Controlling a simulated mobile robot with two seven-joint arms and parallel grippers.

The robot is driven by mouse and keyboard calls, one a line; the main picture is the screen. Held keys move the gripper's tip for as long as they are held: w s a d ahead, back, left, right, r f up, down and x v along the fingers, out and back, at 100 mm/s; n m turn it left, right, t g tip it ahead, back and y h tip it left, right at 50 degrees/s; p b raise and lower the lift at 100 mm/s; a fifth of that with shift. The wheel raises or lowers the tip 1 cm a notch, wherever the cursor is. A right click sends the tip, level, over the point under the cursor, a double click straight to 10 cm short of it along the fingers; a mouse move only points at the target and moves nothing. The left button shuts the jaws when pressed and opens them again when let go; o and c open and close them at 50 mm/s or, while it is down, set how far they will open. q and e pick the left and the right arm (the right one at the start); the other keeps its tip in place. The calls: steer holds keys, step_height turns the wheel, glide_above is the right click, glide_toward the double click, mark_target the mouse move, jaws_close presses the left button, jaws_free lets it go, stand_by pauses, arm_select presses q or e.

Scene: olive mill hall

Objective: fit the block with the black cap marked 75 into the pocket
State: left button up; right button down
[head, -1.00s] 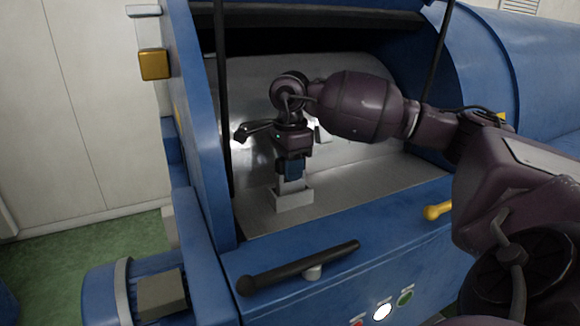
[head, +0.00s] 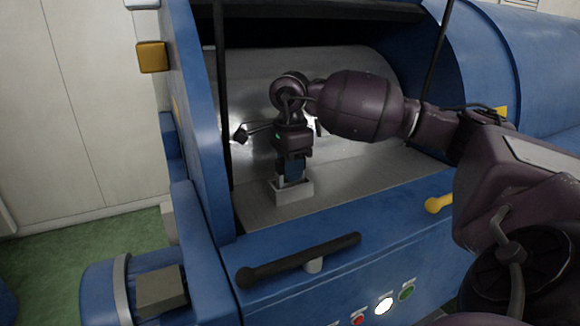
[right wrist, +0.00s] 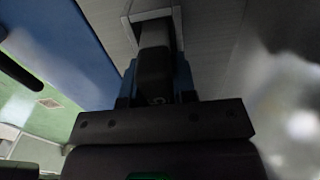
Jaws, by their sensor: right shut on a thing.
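My right gripper (head: 291,171) points down over the pocket (head: 294,193), a small light-grey open-topped box on the metal ledge. Its blue fingers are shut on the block (right wrist: 154,42). In the right wrist view the block's black cap (right wrist: 155,73) sits between the fingers, with a partly hidden mark. The block's far end reaches into the mouth of the pocket (right wrist: 176,22). In the head view the lower end is hidden behind the pocket's front wall; how deep it sits I cannot tell. My left gripper is not in view.
The pocket stands on a grey metal ledge (head: 350,183) inside the blue machine housing (head: 205,120). A black bar handle (head: 300,260), a yellow knob (head: 438,204) and several buttons (head: 384,306) are on the front. The ledge right of the pocket is clear.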

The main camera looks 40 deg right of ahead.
stand_by(0.3)
steer(key=c, duration=0.8)
jaws_free()
steer(key=shift+c, duration=0.2)
steer(key=shift+f, duration=0.1)
step_height(320, 180, up, 11)
steer(key=shift+f, duration=0.1)
